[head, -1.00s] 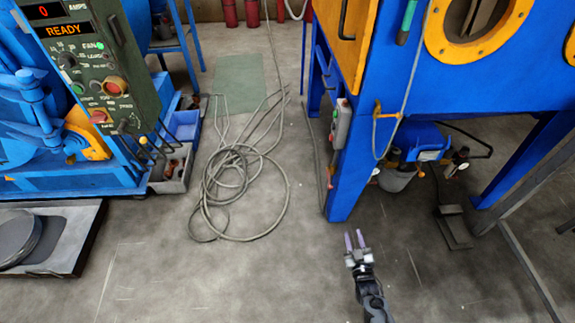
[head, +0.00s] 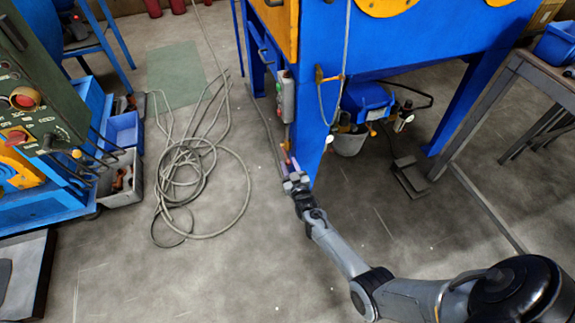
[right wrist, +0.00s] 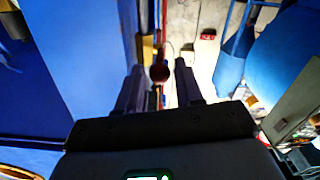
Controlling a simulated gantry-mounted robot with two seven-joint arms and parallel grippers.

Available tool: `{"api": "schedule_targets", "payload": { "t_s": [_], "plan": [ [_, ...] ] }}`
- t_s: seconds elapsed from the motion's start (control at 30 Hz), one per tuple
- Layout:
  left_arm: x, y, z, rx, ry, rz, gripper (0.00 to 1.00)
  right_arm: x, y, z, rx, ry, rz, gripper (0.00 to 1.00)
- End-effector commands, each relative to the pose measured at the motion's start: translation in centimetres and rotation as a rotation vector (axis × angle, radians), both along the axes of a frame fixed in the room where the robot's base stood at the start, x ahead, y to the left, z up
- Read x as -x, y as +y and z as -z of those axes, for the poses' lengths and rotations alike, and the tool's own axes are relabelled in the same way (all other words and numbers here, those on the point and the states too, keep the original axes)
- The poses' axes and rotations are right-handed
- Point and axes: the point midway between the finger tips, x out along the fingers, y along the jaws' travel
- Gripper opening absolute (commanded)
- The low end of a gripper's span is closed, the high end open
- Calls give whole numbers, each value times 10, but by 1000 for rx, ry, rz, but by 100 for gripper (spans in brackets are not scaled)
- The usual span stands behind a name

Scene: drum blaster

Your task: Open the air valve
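A yellow lever-like fitting (head: 328,77), which may be the air valve, is on the blue blast cabinet (head: 400,45) near the top of its front leg, beside a hanging hose. I cannot tell its position. My right gripper (head: 290,162) is open and appears empty, in front of the lower part of that leg, below the fitting. In the right wrist view its two fingers (right wrist: 158,68) are spread apart. A dark red round knob (right wrist: 160,73) shows between them, apparently beyond the tips; I cannot tell what it belongs to. My left gripper is not in view.
A grey switch box (head: 286,98) with buttons is on the cabinet's left side. Coiled hose (head: 195,180) lies on the floor to the left. A bucket (head: 349,144) and a foot pedal (head: 410,177) are under the cabinet. A table (head: 510,65) stands right.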

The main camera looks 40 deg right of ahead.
Motion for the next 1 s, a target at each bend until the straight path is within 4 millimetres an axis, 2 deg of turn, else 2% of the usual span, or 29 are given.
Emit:
{"api": "schedule_targets", "payload": {
  "t_s": [0.03, 0.23, 0.6, 0.83, 1.0],
  "plan": [
    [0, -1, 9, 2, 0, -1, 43, -6, -3, 4, 0, 0, 1, 36],
    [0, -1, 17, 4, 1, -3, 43, -21, -10, 2, 1, 0, 1, 36],
    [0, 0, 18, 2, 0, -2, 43, -24, -12, 0, 0, 1, 0, 36],
    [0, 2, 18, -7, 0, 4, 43, -24, -12, 0, 0, 1, 0, 2],
    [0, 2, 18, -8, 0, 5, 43, -24, -12, 0, 0, 1, 0, 0]
  ]
}}
